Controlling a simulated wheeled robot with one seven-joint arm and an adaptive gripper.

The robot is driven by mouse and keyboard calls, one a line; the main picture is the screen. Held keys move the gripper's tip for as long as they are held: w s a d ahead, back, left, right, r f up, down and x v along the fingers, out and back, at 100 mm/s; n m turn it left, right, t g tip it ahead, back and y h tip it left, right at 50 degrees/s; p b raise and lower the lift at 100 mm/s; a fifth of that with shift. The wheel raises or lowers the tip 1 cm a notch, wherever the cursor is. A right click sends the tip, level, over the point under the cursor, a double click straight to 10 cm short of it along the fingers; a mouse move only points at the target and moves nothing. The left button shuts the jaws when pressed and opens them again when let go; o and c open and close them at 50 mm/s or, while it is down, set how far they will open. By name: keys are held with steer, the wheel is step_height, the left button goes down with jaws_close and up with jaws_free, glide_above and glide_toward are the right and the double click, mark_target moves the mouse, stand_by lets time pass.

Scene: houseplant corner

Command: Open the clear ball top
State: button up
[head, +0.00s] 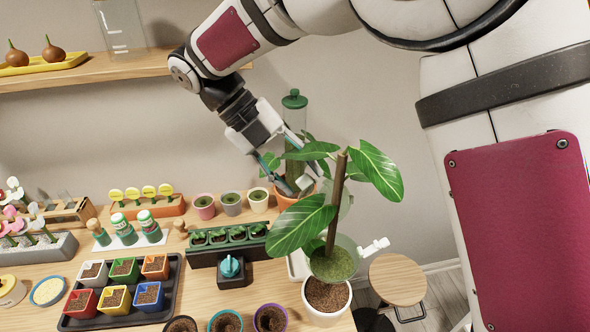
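The clear ball sits around the brown stem (338,205) of a large-leaved plant. Its lower part (333,262) holds green moss. A faint see-through shell (346,203) shows higher up, beside the stem and partly behind a leaf; how it joins the lower part is not clear. A white clip-like piece (374,246) sticks out to the right of the ball. My gripper (303,185) points down, left of the stem and above the moss. Its fingers look spread apart with nothing visible between them, though leaves and a pot crowd the tips.
The plant's white pot (327,299) stands at the table's right edge. A terracotta pot (289,199) and green-capped bottle (294,104) are behind my gripper. A green seedling tray (225,242) and black pot tray (119,294) lie left. A round stool (398,280) stands right.

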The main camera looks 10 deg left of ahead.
steer(key=shift+r, duration=0.15)
steer(key=v, duration=1.1)
steer(key=shift+a+r, duration=0.3)
steer(key=s+d+r+m+t+y, duration=0.1)
steer(key=s+d+r+m+y, duration=0.15)
steer(key=d+m, duration=0.7)
steer(key=s+d+r+m+y, duration=0.2)
steer(key=d+r+m, duration=0.1)
steer(key=d+m, duration=0.65)
steer(key=s+d+f+m+t+y, duration=0.1)
steer(key=s+d+f+m+t, duration=0.1)
steer(key=s+d+m, duration=0.4)
steer(key=s+d+f+m+t+y, duration=0.2)
steer(key=s+d+f+m, duration=0.3)
steer(key=m, duration=1)
steer(key=shift+s+d+t, duration=0.6)
steer(key=shift+s+d, duration=0.15)
steer(key=shift+s, duration=0.15)
steer(key=shift+r, duration=0.1)
